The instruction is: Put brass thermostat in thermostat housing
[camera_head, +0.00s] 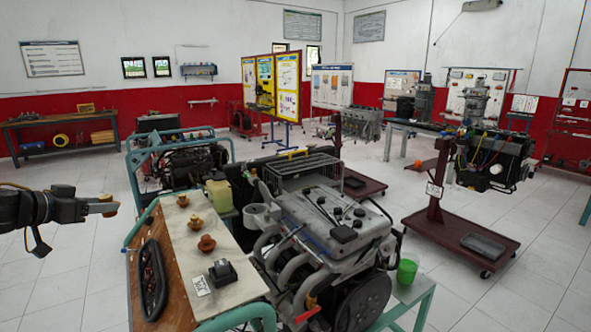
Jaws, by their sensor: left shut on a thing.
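My left gripper (102,206) reaches in from the left edge, over the floor to the left of the tray board. It is shut on a small orange-brass piece, which looks like the brass thermostat (110,211); the fingers hide most of it. A grey, open, cup-like part (257,215) on the near engine's left side looks like the thermostat housing, and its inside is too small to make out. The gripper is well to the left of it. My right gripper is not in view.
A yellowish jug (218,192) stands behind. The engine (335,235) fills the middle. A green cup (406,271) is at its right.

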